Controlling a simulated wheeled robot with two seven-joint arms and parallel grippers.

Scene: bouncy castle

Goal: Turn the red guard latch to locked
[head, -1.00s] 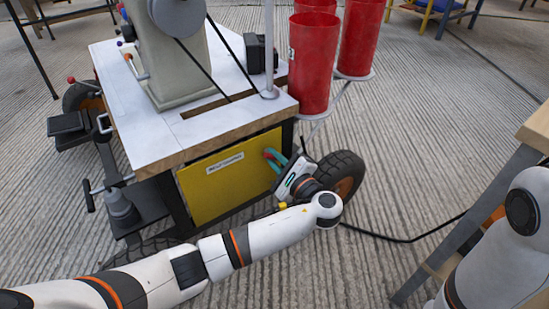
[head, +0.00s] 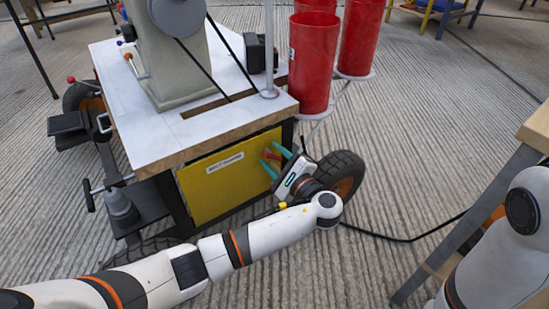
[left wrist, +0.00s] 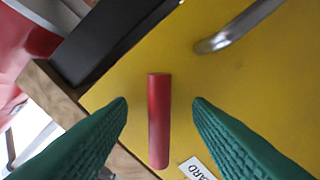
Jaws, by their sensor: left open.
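The red guard latch (head: 271,156) is a short red bar on the yellow guard panel (head: 222,188), near its upper right corner. In the left wrist view the latch (left wrist: 159,120) stands upright in the picture, between my two green fingers. My left gripper (head: 270,154) is open, with one finger on each side of the latch. The wrist view shows gaps between the fingers and the bar (left wrist: 160,112). My right arm shows at the right edge of the head view; its gripper is out of view.
A metal handle (left wrist: 228,35) sticks out from the panel near the latch. The machine's white tabletop (head: 215,123) overhangs the panel. A black wheel (head: 343,172) is close to my left wrist. Red cylinders (head: 312,62) stand behind, and a wooden bench (head: 537,128) is at the right.

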